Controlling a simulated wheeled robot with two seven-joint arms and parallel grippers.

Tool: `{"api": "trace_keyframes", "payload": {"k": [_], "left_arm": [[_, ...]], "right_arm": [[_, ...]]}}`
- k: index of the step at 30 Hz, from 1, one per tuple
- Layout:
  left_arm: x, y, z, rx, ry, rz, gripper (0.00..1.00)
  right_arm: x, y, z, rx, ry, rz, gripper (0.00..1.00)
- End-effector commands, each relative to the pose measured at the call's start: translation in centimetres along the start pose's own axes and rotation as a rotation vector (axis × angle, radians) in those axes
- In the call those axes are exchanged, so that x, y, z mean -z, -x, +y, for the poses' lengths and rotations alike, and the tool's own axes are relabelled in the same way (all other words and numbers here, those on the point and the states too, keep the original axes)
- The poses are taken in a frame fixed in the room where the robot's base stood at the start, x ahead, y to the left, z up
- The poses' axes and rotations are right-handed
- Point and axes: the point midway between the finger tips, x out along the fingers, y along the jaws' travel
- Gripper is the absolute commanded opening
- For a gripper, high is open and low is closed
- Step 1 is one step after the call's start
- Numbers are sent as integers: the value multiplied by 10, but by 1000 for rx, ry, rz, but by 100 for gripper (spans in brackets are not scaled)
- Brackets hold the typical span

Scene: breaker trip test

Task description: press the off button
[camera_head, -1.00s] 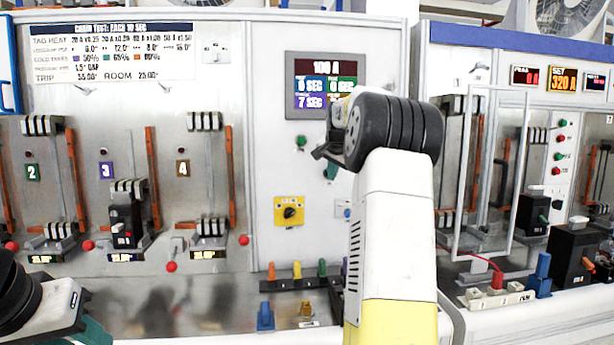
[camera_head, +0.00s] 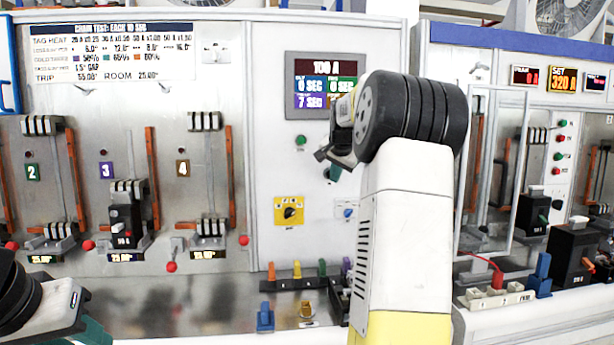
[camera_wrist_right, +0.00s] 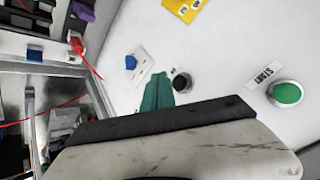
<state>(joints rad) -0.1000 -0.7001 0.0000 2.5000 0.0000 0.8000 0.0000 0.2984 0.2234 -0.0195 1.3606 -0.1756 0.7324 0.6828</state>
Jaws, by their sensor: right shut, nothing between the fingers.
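A round dark button (camera_wrist_right: 181,82) sits on the white panel in the wrist view, right beside my right fingertips. I cannot read a label on it, and in the head view I cannot make it out near my wrist. A green button (camera_wrist_right: 287,93) with a START label is farther right; it also shows in the head view (camera_head: 300,140). My right gripper (camera_head: 332,172) is shut and empty, its teal fingers (camera_wrist_right: 157,90) close to the panel. I cannot tell whether they touch it. My left gripper (camera_head: 92,335) shows only partly at the lower left.
A yellow rotary switch (camera_head: 289,211) and a blue knob (camera_head: 347,212) are below on the panel. A display (camera_head: 325,85) is above. Coloured clips (camera_head: 297,270) stand on the bench ledge. A clear frame (camera_head: 514,170) and red cable (camera_head: 488,262) lie to the right.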

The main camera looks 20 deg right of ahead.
Motion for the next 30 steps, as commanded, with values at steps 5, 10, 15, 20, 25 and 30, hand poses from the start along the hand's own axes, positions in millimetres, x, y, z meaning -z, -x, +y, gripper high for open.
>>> {"api": "trace_keyframes", "payload": {"k": [5,10,15,20,25,30], "left_arm": [[0,0,0,0,0,0,36],[0,0,0,0,0,0,36],[0,0,0,0,0,0,36],[0,0,0,0,0,0,36],[0,0,0,0,0,0,36],[0,0,0,0,0,0,36]], "right_arm": [[-9,13,9,1,0,1,0],[-14,19,14,0,0,-1,0],[-15,19,14,0,0,-1,0],[-15,19,14,0,0,-1,0],[-15,19,14,0,0,-1,0],[-15,19,14,0,0,0,0]]}}
